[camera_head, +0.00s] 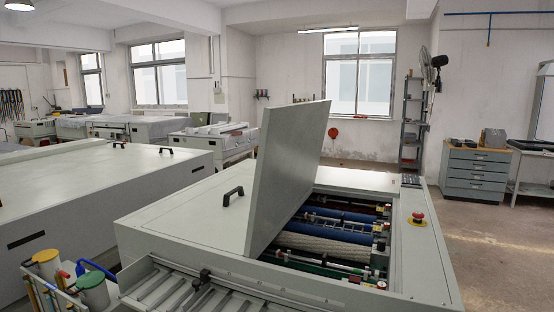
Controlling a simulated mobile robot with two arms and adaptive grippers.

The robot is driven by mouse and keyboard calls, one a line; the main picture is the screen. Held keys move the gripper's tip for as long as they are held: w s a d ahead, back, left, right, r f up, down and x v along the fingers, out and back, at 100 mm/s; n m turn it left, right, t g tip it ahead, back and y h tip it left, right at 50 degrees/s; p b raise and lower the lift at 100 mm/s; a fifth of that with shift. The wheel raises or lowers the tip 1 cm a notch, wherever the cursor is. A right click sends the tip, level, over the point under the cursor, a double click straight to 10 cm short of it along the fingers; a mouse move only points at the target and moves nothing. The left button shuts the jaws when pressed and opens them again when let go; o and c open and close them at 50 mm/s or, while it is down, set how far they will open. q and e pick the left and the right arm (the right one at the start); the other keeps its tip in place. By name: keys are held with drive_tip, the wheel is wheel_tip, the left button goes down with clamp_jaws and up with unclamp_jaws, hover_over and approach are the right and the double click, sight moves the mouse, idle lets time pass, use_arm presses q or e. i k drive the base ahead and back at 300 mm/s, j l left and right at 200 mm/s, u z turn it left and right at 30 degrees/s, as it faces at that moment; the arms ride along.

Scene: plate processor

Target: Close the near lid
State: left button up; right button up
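The near lid (288,170) of the plate processor is a large pale grey-green panel. It stands open, tilted up steeply and leaning a little to the right at its top. Below and right of it the opening shows blue and cream rollers (325,245) with metal bars and green strips. The processor body (190,215) is pale grey-green, with a black handle (233,196) on its flat top left of the lid. Neither of my grippers shows in this view.
A red emergency button (418,217) sits on the processor's right side, near a dark keypad (411,181). A slatted metal tray (200,290) juts out at the front. Buckets and tools (75,280) stand at the lower left. Open floor lies to the right.

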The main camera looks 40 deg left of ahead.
sight(292, 136)
drive_tip(key=j, duration=1.45)
drive_tip(key=k+j+z, duration=0.1)
drive_tip(key=j, duration=1.35)
